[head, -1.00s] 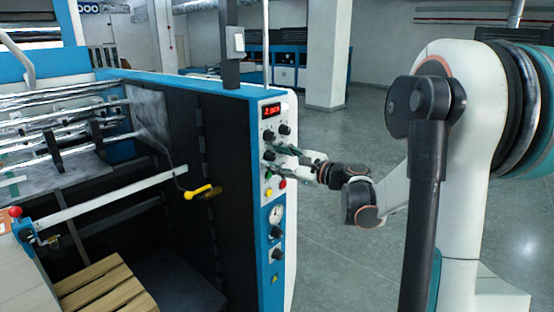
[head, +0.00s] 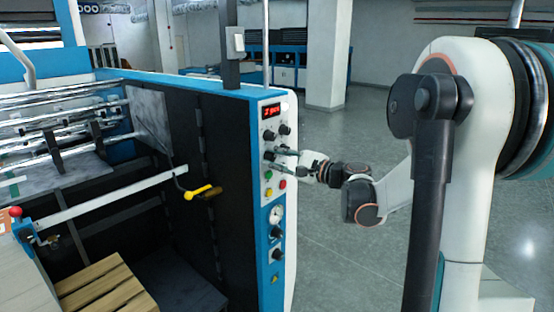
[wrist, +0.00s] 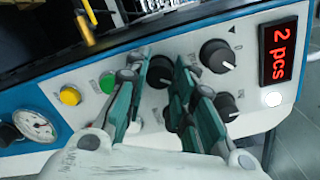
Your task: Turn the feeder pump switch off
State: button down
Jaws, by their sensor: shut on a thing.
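The control panel (head: 269,182) is a narrow face on the end of the blue and white machine, and it fills much of the wrist view. My gripper (wrist: 160,75) has its teal fingers on either side of a black rotary knob (wrist: 160,68), shut on it. This is the left knob of the panel's lower knob row; in the head view my gripper (head: 271,160) reaches it from the right. No label naming the feeder pump switch is legible, and the knob's setting is hidden.
Two more black knobs (wrist: 217,56) (wrist: 226,106) sit close by, below a red display (wrist: 279,51) reading "2 pcs". A green button (wrist: 107,83), a yellow button (wrist: 70,96) and a gauge (wrist: 34,126) are near. A yellow-handled lever (head: 203,192) juts out left of the panel.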

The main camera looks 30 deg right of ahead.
jog(key=n, duration=0.4)
jog(key=shift+a+n+h, duration=0.1)
jog(key=shift+n+h, duration=0.3)
jog(key=shift+n, duration=1.3)
jog(key=c, duration=1.3)
grip_release()
jog(key=shift+c, duration=0.2)
jog(key=shift+s, duration=0.15)
jog(key=v, duration=1.1)
jog(key=shift+s+d, duration=0.25)
jog(key=shift+s, duration=0.1)
